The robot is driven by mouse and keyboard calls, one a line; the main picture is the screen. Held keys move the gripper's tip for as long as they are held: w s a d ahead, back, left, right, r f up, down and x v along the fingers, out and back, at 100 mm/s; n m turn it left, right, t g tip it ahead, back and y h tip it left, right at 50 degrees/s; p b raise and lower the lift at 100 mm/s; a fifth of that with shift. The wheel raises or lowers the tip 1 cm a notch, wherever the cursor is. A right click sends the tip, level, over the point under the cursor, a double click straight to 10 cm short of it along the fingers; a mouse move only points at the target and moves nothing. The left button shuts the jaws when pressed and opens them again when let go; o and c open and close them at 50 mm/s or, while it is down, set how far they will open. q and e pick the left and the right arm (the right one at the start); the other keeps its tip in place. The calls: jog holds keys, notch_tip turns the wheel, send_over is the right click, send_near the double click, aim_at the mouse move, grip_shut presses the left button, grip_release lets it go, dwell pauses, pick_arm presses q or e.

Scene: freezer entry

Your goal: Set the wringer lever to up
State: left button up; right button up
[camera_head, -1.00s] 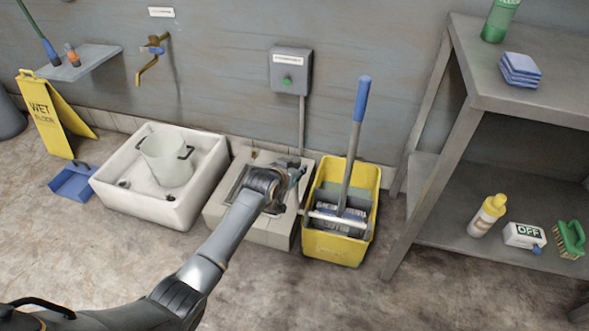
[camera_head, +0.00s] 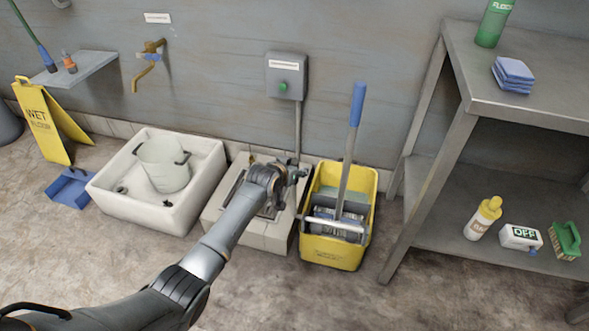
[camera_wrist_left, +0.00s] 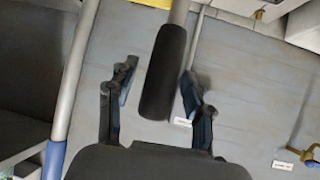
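The yellow mop bucket (camera_head: 332,252) stands on the floor, with a grey wringer (camera_head: 338,224) in its top. The wringer lever's dark cylindrical grip (camera_wrist_left: 163,75) on a grey rod shows in the left wrist view, lying between my left gripper's fingers (camera_wrist_left: 158,92). The fingers are open, one on each side of the grip. The right-hand finger is close to it; contact is unclear. In the head view my left gripper (camera_head: 298,175) is at the bucket's left rear side, and its wrist hides the lever's grip there. My right gripper is not in view.
A mop with a blue handle (camera_head: 357,105) stands in the bucket. A drain plinth (camera_head: 222,212) and white sink (camera_head: 130,205) are to the left. A green-button wall box (camera_head: 287,77) is behind. A metal shelf (camera_head: 530,115) stands right; floor in front is clear.

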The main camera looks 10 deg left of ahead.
pick_arm(q)
jog(key=shift+s, duration=0.2)
jog(key=shift+s+a+r, duration=0.1)
jog(key=shift+s+r, duration=0.05)
jog(key=shift+s, duration=0.05)
jog(key=v, duration=1.1)
jog(key=shift+r, duration=0.2)
